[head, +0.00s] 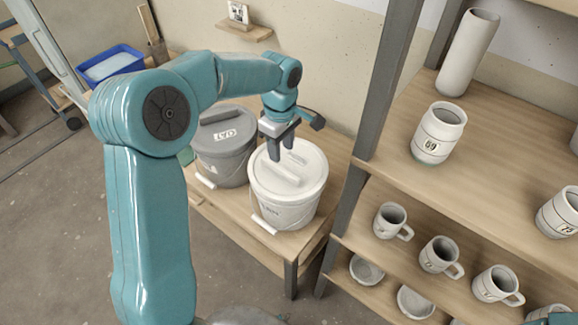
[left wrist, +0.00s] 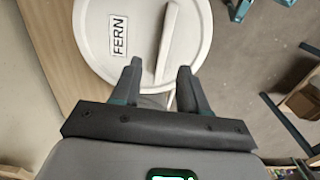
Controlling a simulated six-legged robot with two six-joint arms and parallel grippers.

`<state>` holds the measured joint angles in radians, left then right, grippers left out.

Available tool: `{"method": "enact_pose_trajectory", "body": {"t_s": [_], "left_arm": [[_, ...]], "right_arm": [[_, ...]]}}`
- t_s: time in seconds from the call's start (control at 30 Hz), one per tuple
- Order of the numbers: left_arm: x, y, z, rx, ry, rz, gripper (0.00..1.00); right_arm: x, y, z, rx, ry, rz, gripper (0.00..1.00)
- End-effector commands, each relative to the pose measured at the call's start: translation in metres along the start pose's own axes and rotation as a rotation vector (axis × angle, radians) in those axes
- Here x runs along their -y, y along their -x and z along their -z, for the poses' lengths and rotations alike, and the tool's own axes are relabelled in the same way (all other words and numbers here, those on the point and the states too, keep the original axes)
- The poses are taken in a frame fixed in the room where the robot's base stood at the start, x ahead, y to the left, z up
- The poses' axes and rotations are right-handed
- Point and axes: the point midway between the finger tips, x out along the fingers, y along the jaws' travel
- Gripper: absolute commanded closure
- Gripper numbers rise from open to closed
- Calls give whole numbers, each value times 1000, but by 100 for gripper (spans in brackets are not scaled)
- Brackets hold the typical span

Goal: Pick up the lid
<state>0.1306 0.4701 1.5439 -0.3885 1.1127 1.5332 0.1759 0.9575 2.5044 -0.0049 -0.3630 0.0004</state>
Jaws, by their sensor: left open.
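A white round lid (head: 312,168) sits on a white bucket (head: 290,208) on a low wooden table. A raised bar handle (head: 278,172) runs across the lid. In the left wrist view the lid (left wrist: 92,35) carries a label reading FERN, and its handle (left wrist: 168,38) points towards the gap between my fingers. My left gripper (head: 282,150) is open and points down over the lid's far part. It holds nothing; whether the fingertips touch the lid I cannot tell. The gripper covers part of the lid in the head view. My right gripper is not in view.
A grey lidded bucket (head: 223,165) stands close on the left of the white one. A shelf rack (head: 460,170) with mugs and vases rises on the right, its dark post near the table. A blue tub (head: 110,62) stands at the back left.

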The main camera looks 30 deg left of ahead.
Motion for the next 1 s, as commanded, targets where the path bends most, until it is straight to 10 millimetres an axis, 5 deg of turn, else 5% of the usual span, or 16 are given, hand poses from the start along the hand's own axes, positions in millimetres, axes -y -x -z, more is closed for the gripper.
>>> {"method": "enact_pose_trajectory", "body": {"t_s": [0.53, 1.0], "left_arm": [[-1, -66, 3, 0, -1, 2, 56], [-2, -72, 3, 0, 0, -1, 56]], "right_arm": [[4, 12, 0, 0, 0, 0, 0], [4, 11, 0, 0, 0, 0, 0]]}}
